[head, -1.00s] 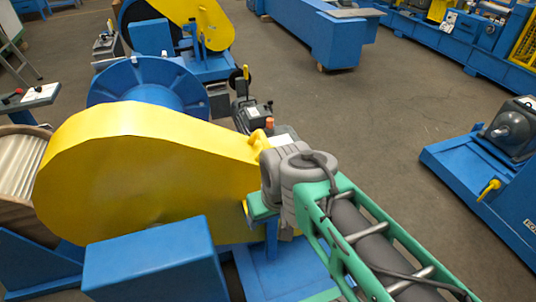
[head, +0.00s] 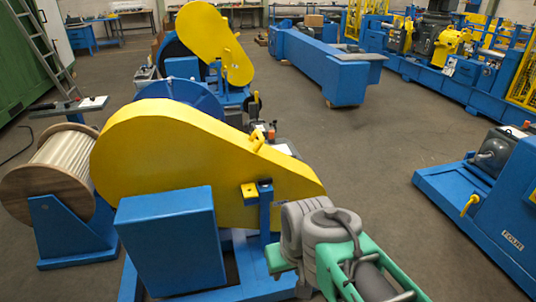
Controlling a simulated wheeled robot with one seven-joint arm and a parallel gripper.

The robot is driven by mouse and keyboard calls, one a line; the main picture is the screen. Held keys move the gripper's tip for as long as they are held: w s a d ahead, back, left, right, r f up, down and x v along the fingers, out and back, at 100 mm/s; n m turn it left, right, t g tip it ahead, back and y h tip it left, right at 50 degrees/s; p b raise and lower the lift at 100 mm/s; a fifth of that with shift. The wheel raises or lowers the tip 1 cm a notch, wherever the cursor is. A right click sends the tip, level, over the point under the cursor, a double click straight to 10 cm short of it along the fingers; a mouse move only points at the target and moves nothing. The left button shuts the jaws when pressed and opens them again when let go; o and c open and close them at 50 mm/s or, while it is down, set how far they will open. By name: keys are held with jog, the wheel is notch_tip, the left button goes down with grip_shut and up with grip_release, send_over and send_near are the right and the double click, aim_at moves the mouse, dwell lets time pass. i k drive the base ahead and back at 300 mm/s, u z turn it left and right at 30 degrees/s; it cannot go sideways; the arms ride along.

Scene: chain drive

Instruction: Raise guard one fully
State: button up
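A large yellow guard (head: 170,160) covers the near machine. Its wide rounded end is at the left, and it tapers down to a narrow end at the right. A small yellow handle (head: 257,139) stands on its top edge, and a yellow bracket (head: 249,191) meets a blue post on its near side. A second yellow guard (head: 205,35) stands on a machine behind, tilted down to the right. I see no label telling which is guard one. My green and grey arm is at the lower right, in front of the near guard's narrow end. My gripper's fingers do not show.
A blue box (head: 172,240) stands in front of the near guard. A wooden spool (head: 60,165) on a blue stand is at the left. A blue machine (head: 490,200) stands at the right. Open grey floor (head: 370,140) lies between.

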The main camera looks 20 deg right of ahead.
aim_at(149, 146)
jog(key=u, duration=0.15)
jog(key=k, duration=0.25)
jog(key=z, duration=0.6)
jog(key=i, duration=1.6)
jog(key=u, duration=0.85)
